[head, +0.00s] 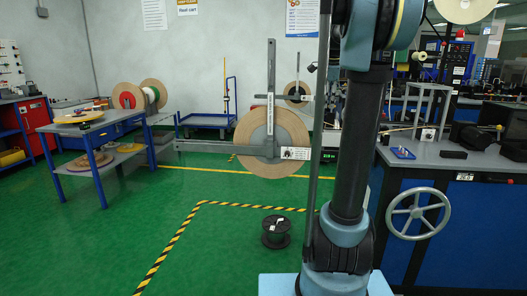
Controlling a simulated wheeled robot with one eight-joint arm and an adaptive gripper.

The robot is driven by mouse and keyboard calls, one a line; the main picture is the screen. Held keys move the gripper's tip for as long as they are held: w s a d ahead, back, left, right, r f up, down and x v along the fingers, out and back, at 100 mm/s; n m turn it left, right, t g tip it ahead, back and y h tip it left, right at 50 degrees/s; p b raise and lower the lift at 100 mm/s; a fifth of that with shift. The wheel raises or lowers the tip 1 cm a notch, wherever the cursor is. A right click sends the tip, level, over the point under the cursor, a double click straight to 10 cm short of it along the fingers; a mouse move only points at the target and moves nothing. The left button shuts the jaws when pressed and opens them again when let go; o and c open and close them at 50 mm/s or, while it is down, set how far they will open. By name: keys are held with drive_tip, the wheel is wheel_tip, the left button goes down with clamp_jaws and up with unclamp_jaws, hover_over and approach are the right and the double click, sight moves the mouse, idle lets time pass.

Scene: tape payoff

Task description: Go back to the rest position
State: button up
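My arm (352,140) rises from my base at the right of the middle and runs up out of the top of the picture. My gripper is not in view, so I cannot tell what it holds. A large tan reel (292,128) stands upright near the middle, with a grey vertical bar (271,70) and a grey horizontal bar (210,146) across its face. I cannot tell what supports it. My arm hides part of the room behind it.
A small black spool (276,232) stands on the green floor near yellow-black tape (175,248). A blue-legged cart (92,160) with discs stands left. A grey workbench (430,155) with a handwheel (418,213) is close on the right. The left foreground floor is clear.

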drive_tip(key=s+a+f+n, duration=0.3)
drive_tip(key=s+f+n, duration=0.3)
drive_tip(key=s+f, duration=0.4)
drive_tip(key=s+a+f+n, duration=0.2)
drive_tip(key=s+f+n, duration=0.5)
drive_tip(key=s+f, duration=0.4)
drive_tip(key=s+a+f+n, duration=0.3)
drive_tip(key=s+f+n, duration=0.3)
drive_tip(key=s+f, duration=0.5)
drive_tip(key=s, duration=0.4)
drive_tip(key=shift+s+a+n+g, duration=0.2)
drive_tip(key=shift+a+n+g, duration=0.1)
drive_tip(key=shift+a+g, duration=0.1)
drive_tip(key=shift+w+f, duration=0.2)
drive_tip(key=shift+w, duration=0.25)
